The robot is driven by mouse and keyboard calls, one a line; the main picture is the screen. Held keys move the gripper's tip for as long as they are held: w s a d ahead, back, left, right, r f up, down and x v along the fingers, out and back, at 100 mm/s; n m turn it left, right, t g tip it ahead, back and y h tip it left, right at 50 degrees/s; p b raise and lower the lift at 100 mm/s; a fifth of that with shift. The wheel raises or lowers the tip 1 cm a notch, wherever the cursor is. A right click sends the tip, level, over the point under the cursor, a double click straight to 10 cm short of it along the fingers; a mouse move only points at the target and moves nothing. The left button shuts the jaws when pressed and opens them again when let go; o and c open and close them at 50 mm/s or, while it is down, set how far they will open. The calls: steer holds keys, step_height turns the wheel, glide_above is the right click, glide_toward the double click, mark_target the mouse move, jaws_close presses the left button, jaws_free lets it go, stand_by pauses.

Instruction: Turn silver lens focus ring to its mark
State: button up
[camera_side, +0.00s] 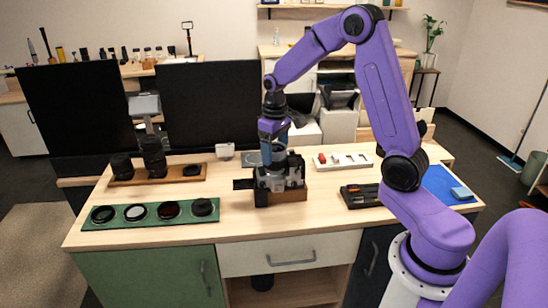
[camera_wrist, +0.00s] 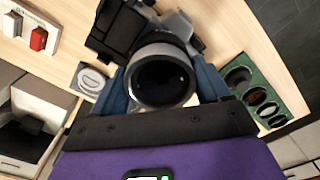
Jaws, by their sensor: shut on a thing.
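My gripper (camera_side: 272,150) reaches down to the camera from above and behind. In the wrist view its blue fingers (camera_wrist: 163,86) lie on both sides of the lens and are shut on its ring. The ring's mark cannot be made out, and the fingers hide the ring's sides.
A green tray (camera_side: 150,224) with round filters lies at the front left. Behind it, a wooden board (camera_side: 172,178) holds black lenses. A white tray (camera_side: 343,167) and a black tool case (camera_side: 360,196) lie to the right, beside a blue mat (camera_side: 440,183). Dark panels (camera_side: 208,105) stand behind.

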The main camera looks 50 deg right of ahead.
mark_target(275, 149)
steer(key=shift+n, duration=1)
steer(key=shift+r, duration=0.1)
steer(key=shift+n, duration=0.8)
steer(key=o, duration=0.8)
steer(key=shift+r, duration=3.95)
